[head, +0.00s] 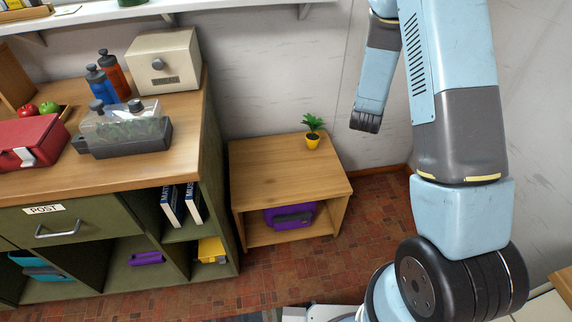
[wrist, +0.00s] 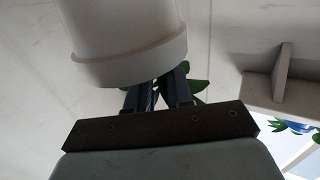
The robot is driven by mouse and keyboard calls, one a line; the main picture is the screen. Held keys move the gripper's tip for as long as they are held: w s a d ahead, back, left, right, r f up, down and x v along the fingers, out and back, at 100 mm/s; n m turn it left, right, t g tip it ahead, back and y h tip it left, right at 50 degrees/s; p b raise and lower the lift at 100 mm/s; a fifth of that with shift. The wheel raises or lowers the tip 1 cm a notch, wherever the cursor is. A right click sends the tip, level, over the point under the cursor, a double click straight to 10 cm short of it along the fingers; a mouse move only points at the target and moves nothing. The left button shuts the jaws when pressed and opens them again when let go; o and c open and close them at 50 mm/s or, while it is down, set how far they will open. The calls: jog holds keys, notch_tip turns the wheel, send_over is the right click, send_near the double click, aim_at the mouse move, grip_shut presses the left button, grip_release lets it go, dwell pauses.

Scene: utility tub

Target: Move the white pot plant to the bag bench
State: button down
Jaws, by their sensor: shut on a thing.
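The white pot plant shows close up in the wrist view: its white pot (wrist: 120,40) fills the upper middle, with the rim toward the fingers and green leaves (wrist: 195,92) behind them. My gripper (wrist: 158,88) is shut on it; the exact contact is partly hidden by the pot.
A small plant in a yellow pot (head: 312,142) stands at the bench top's back right; the rest of the top is clear. A green cabinet (head: 110,185) stands close on the left. A wall shelf (head: 150,10) runs above. A shelf bracket (wrist: 281,70) shows in the wrist view.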

jog(key=s+a+f+n+y, duration=0.2)
jog(key=a+f+n+y, duration=0.3)
jog(key=a, duration=0.6)
jog(key=s+a+f+y, duration=0.2)
jog(key=a+f, duration=0.5)
jog(key=a, duration=0.4)
jog(key=s+a+f+n+g+y, duration=0.1)
jog(key=s+a+f+n+y, duration=0.15)
jog(key=s+a+f, duration=0.45)
jog(key=s+a+f+n+y, duration=0.1)
jog(key=s+a+f+y, duration=0.4)
jog(key=a, duration=0.4)
jog(key=w+a+f+h, duration=0.1)
jog(key=w+a+f, duration=0.7)
jog(key=w+f, duration=0.2)
jog(key=shift+w+a+f, duration=0.15)
jog(key=shift+w+f, duration=0.25)
jog(key=shift+f, duration=0.95)
jog(key=shift+f+h, duration=0.15)
jog(key=shift+h, duration=0.1)
jog(key=c, duration=1)
grip_release()
